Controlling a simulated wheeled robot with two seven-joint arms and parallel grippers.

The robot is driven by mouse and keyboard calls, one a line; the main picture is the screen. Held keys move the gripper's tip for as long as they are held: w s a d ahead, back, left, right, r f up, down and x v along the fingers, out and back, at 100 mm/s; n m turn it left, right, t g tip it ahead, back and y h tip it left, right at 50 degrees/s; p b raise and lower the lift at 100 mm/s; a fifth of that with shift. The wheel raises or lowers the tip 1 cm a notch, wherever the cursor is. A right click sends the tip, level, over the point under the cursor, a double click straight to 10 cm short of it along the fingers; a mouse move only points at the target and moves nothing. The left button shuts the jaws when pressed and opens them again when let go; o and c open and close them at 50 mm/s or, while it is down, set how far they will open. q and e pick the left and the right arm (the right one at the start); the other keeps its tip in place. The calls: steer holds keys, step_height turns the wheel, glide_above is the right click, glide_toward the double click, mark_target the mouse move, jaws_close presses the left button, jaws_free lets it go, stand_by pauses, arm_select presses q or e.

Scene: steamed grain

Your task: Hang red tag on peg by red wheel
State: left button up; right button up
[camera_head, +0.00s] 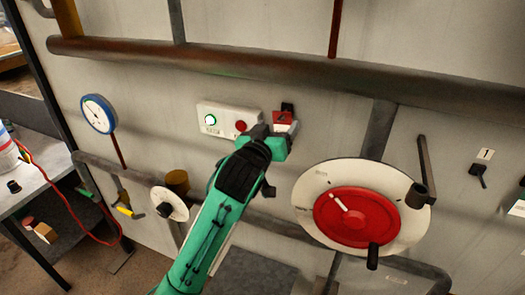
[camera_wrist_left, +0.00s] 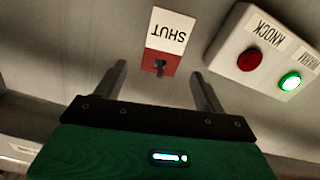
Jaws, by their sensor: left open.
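The red tag (camera_head: 284,118) sits on the wall at a small black peg (camera_head: 287,106), up and left of the red wheel (camera_head: 357,217). In the left wrist view the tag (camera_wrist_left: 163,42) is red and white, reads SHUT upside down, and has a dark peg at its red end. My left gripper (camera_head: 281,130) is just in front of the tag. Its two fingers stand apart on either side of the tag's red end, not closed on it. Another black peg (camera_head: 480,170) is on the wall right of the wheel, under a label marked 1. My right gripper is out of view.
A white box with a green light and red button (camera_head: 240,126) is left of the tag; it also shows in the left wrist view (camera_wrist_left: 250,60). A thick rusty pipe (camera_head: 200,58) crosses above. A dark handle (camera_head: 425,170) stands right of the wheel. A blue gauge (camera_head: 98,114) is at left.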

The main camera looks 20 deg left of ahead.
arm_select(q)
steer(key=s+b, duration=0.3)
steer(key=s, duration=0.7)
steer(key=s+a+f+m+g, duration=0.1)
steer(key=s+f+g, duration=0.3)
steer(key=f, duration=0.8)
steer(key=s+a+f+m+g, duration=0.1)
steer(key=s+a+f+g, duration=0.2)
steer(key=f, duration=0.9)
steer(key=s+f+m+g, duration=0.2)
steer(key=s+f+g, duration=0.5)
steer(key=s+f, duration=1)
step_height(320, 180, down, 31)
steer(key=s+g+b, duration=0.2)
steer(key=s+b, duration=0.1)
steer(key=b, duration=0.1)
steer(key=s+a+f+b, duration=0.1)
steer(key=s+f, duration=0.8)
steer(key=f, duration=0.3)
steer(key=s+a+f+g+b, duration=0.1)
steer(key=s+a+f+b, duration=0.1)
steer(key=s+f, duration=0.8)
step_height(320, 180, down, 3)
steer(key=shift+a+r+y, duration=0.15)
steer(key=shift+a+y, duration=0.05)
steer(key=shift+y, duration=0.1)
